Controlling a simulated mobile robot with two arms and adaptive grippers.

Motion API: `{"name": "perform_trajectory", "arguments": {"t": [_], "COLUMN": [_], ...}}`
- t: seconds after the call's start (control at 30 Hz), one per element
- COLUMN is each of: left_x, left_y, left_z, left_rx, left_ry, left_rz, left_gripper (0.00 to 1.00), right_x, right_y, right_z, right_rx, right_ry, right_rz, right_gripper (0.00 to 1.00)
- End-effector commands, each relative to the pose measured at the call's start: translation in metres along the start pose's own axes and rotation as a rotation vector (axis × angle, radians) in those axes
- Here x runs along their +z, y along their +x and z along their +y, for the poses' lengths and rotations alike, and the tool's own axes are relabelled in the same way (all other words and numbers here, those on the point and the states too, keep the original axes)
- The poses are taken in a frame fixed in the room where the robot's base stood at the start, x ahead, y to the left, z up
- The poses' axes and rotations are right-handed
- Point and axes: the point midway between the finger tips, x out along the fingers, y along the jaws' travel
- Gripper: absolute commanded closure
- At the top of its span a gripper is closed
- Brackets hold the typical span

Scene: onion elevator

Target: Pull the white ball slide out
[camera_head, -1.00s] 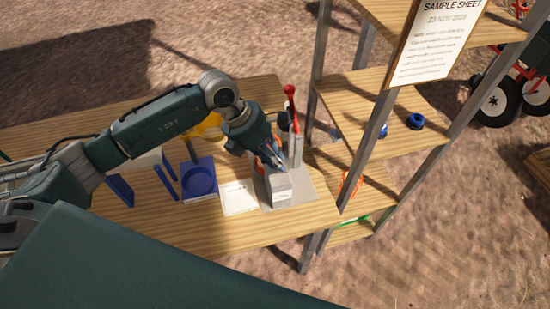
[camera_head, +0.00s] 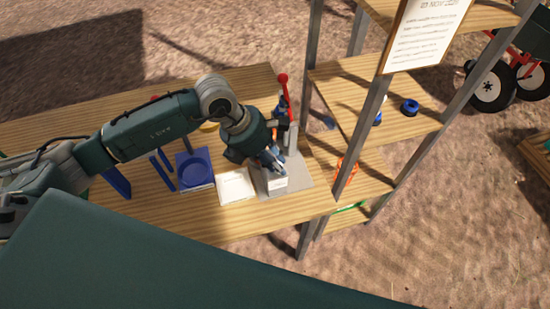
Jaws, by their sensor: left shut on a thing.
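My left gripper (camera_head: 274,163) reaches down over a small grey-white block (camera_head: 277,184) on a grey base plate (camera_head: 298,178), at the right end of the wooden table. Its fingers are shut at the top of this block, but the thing between them is mostly hidden. I cannot make out a white ball slide for certain; the block may be part of it. An upright grey post (camera_head: 293,138) and a red-handled lever (camera_head: 283,90) stand just behind the gripper. My right gripper is not in view.
A wooden shelf with metal posts (camera_head: 359,140) stands close on the right, holding blue rings (camera_head: 410,107) and an orange item (camera_head: 346,170). The table front is clear.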

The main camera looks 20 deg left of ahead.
Motion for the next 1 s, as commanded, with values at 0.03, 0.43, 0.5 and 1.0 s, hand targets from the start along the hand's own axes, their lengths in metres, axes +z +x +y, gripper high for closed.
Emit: {"name": "perform_trajectory", "arguments": {"t": [0.03, 0.43, 0.5, 1.0], "left_x": [-0.004, -0.003, -0.002, 0.003], "left_y": [0.001, 0.001, 0.001, -0.009], "left_z": [-0.002, -0.002, -0.002, -0.004], "left_rx": [-0.004, -0.004, -0.004, -0.004], "left_ry": [-0.001, 0.000, 0.000, 0.001], "left_rz": [0.009, 0.007, 0.006, 0.002], "left_gripper": [1.00, 0.59, 0.59, 0.59], "right_x": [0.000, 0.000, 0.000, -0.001], "right_y": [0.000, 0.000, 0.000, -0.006], "right_z": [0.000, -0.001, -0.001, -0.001], "right_rx": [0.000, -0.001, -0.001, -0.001], "right_ry": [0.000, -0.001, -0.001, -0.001], "right_rz": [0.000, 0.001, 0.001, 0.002], "right_gripper": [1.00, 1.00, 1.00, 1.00]}}
